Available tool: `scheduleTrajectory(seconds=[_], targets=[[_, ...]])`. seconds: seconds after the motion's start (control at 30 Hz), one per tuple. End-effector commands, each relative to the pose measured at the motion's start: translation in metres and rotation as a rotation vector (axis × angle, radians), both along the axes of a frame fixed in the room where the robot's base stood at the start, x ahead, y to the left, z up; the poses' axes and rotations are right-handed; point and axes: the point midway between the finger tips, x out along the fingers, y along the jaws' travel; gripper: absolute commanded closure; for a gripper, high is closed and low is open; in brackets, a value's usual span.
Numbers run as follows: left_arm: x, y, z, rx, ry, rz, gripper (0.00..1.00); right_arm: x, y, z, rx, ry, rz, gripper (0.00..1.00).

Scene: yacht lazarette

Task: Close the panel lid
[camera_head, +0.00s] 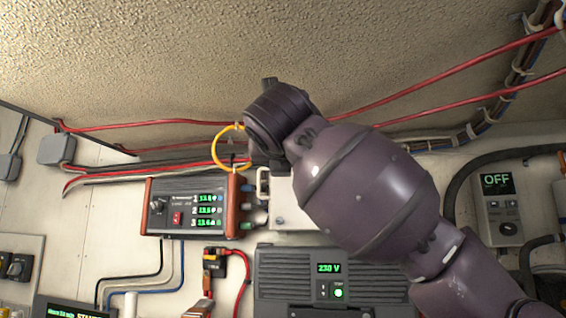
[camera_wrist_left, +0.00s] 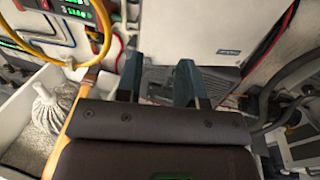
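A white panel (camera_wrist_left: 190,30) with a small dark label fills the top of the left wrist view; I take it to be the lid. In the head view a white panel (camera_head: 288,212) with a pale handle (camera_head: 262,186) shows partly behind my purple arm. Whether the lid stands open or shut is hard to tell. My left gripper (camera_wrist_left: 160,82) has its two dark fingers apart with nothing between them. They are in front of the panel's lower part; contact cannot be told. In the head view the arm reaches in from the lower right, and no fingers show.
A yellow loop (camera_head: 229,146) hangs beside the arm's end; it is close at left in the left wrist view (camera_wrist_left: 88,35). A box with green readouts (camera_head: 190,207), a 230 V unit (camera_head: 300,275), and red cables (camera_head: 430,80) surround the panel. A rope mop-like bundle (camera_wrist_left: 45,110) lies lower left.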

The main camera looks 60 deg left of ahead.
Motion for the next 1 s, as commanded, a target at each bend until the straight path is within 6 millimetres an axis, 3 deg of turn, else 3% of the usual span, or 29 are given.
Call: scheduleTrajectory(seconds=[0.2, 0.4, 0.87, 1.0], targets=[[-0.023, -0.035, -0.001, 0.002, 0.000, -0.002, 0.65, -0.003, 0.001, -0.008, 0.004, 0.009, -0.003, 0.60], [-0.039, -0.057, 0.000, 0.001, -0.001, -0.002, 0.65, -0.006, 0.001, -0.013, 0.006, 0.017, -0.007, 0.60], [-0.047, -0.067, 0.000, 0.000, 0.000, -0.001, 0.65, -0.008, 0.001, -0.015, 0.004, 0.021, -0.006, 0.60], [-0.039, -0.064, -0.007, -0.003, 0.023, 0.003, 0.87, -0.006, 0.001, -0.015, 0.004, 0.019, -0.005, 0.60]])
